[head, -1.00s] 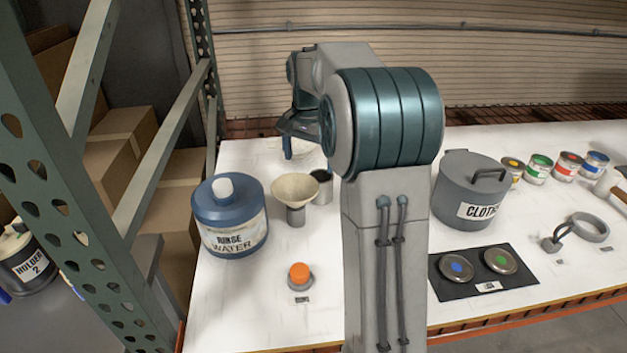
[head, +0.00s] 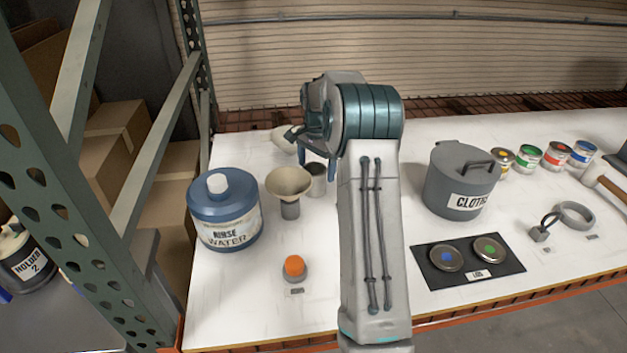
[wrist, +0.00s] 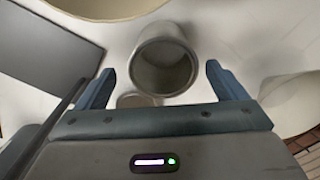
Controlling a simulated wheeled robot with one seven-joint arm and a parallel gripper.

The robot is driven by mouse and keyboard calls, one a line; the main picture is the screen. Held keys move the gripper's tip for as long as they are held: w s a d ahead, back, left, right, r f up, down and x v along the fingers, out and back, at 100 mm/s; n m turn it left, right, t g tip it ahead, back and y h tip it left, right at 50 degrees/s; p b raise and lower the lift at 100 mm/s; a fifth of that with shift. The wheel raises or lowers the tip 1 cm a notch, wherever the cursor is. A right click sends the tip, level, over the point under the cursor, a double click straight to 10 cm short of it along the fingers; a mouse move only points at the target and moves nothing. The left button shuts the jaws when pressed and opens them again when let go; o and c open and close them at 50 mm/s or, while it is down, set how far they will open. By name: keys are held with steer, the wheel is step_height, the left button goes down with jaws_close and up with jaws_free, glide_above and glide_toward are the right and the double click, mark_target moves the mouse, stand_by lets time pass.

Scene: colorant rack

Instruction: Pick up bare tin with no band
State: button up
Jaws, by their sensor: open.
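The bare tin (head: 318,178) is a plain grey open cylinder with no band visible. It stands on the white table just right of the funnel, partly behind it and below my gripper. In the wrist view the bare tin (wrist: 164,60) shows its open mouth between my fingers, apart from both. My gripper (head: 316,164) is open, with blue fingers pointing down at the tin; it also shows open and empty in the wrist view (wrist: 160,74). A small round grey thing (wrist: 138,99) lies close to the tin, partly hidden by my gripper.
A cream funnel (head: 289,184) stands close left of the tin, and a rinse water jug (head: 225,212) further left. A cream object (head: 284,138) lies behind my gripper. A grey cloths pot (head: 462,182) and several banded tins (head: 529,156) stand right.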

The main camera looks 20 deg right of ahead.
steer(key=shift+w+a+f+p, duration=0.15)
steer(key=shift+f+p, duration=0.3)
steer(key=shift+f, duration=0.95)
steer(key=shift+s+a+f+p, duration=0.1)
steer(key=shift+f+p, duration=0.3)
steer(key=shift+f, duration=0.95)
steer(key=shift+w, duration=0.1)
steer(key=c, duration=1.1)
